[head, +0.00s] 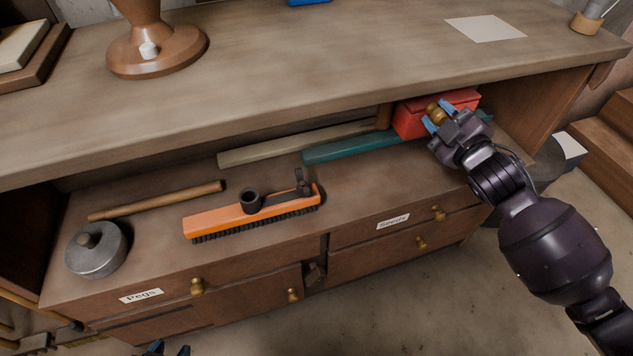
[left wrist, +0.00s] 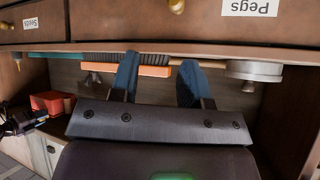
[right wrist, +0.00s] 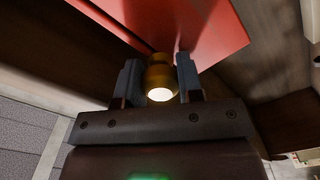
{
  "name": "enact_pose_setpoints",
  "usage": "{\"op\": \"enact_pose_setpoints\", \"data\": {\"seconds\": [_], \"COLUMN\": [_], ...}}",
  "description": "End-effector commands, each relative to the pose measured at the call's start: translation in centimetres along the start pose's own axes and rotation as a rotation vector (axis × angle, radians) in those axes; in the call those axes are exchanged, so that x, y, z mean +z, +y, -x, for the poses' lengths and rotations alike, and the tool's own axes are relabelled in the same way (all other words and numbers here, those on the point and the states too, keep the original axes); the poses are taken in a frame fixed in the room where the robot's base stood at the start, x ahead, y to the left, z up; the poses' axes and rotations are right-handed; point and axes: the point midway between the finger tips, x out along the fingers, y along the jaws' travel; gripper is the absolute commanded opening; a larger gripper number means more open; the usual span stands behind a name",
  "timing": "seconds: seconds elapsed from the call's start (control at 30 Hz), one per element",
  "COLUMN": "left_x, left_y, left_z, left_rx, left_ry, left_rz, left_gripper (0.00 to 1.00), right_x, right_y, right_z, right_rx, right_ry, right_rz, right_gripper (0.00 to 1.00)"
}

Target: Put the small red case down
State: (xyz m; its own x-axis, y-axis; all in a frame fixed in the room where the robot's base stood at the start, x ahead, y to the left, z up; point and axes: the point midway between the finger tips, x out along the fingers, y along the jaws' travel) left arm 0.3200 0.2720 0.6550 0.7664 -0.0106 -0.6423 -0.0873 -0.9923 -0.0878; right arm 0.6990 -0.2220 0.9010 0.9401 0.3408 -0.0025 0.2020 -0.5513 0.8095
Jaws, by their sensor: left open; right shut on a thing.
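The small red case (head: 408,122) is at the right end of the open shelf under the bench top, over the teal board (head: 350,148). I cannot tell if its underside touches anything. My right gripper (head: 437,115) is shut on the case's brass knob; the right wrist view shows the knob (right wrist: 160,78) between the fingers, with the red face (right wrist: 190,25) beyond. My left gripper (left wrist: 158,80) is open and empty in front of the drawers; its tips (head: 170,349) just show at the bottom of the head view. The case also shows in the left wrist view (left wrist: 52,103).
On the shelf lie an orange brush (head: 222,219), a wooden rod (head: 155,201), a round metal tin (head: 96,252) and a pale board (head: 295,143). Bare shelf lies right of the brush. The bench top (head: 330,55) overhangs the case. Labelled drawers (head: 392,222) are below.

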Motion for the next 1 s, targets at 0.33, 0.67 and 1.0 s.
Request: {"op": "enact_pose_setpoints", "data": {"seconds": [0.33, 0.67, 1.0], "left_x": [1.8, 3.3, 2.1], "left_y": [0.4, 0.4, 0.7], "left_z": [0.1, -1.2, -1.9], "left_rx": [0.005, 0.007, 0.015], "left_ry": [-0.035, -0.058, -0.016], "left_rz": [0.006, -0.013, -0.065], "left_gripper": [0.43, 0.43, 0.43], "right_x": [1.2, 5.4, 8.2], "right_y": [-1.6, -7.5, -11.4], "right_z": [0.0, 0.1, 0.0], "right_rx": [-0.003, -0.008, -0.001], "right_ry": [-0.003, -0.006, 0.000], "right_rz": [-0.002, -0.005, -0.001], "right_gripper": [0.00, 0.00, 0.00]}}
